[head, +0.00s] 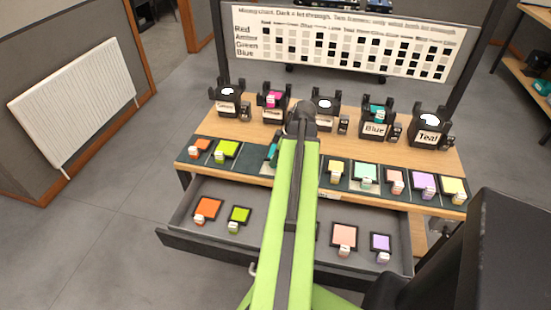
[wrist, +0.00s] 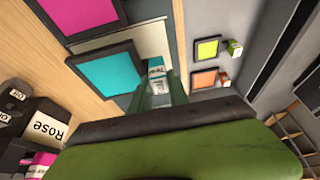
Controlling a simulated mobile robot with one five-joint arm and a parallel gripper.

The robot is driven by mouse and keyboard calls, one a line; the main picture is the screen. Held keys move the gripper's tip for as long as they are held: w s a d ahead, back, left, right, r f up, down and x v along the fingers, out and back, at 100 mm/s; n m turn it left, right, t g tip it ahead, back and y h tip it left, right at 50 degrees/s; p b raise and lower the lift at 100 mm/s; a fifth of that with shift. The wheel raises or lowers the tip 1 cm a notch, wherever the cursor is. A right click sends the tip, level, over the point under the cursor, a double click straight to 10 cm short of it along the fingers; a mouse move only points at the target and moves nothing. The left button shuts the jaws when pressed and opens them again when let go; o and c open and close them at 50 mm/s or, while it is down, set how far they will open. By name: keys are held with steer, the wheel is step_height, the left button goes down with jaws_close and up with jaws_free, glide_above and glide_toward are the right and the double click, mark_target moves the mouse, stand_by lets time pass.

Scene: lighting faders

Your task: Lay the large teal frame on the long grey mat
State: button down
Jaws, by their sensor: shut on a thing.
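The teal frame (wrist: 105,75), a teal sheet in a dark border, is large in the wrist view. Its white-labelled tab (wrist: 156,68) sits between the fingers of my gripper (wrist: 160,88), which is shut on it. In the head view only a sliver of the teal frame (head: 273,151) shows left of my arm; the arm hides the rest and the fingertips. The long dark grey mat (head: 247,150) runs along the front of the wooden table. The frame is over the table near the mat; I cannot tell whether it touches.
A magenta frame (wrist: 82,12) lies beside the teal one. Several coloured frames, such as a green one (head: 227,149), line the mat. An open drawer (head: 180,238) below holds more frames. Black lamps, including one labelled Teal (head: 429,130), stand along the back.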

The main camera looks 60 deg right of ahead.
steer(key=shift+f+b, duration=1.15)
steer(key=shift+f, duration=0.1)
steer(key=c, duration=1.2)
jaws_free()
steer(key=shift+o, duration=0.2)
steer(key=shift+r, duration=0.1)
steer(key=p+v, duration=1.6)
steer(key=v, duration=0.1)
steer(key=shift+r, duration=0.25)
step_height(320, 180, up, 7)
steer(key=p, duration=0.7)
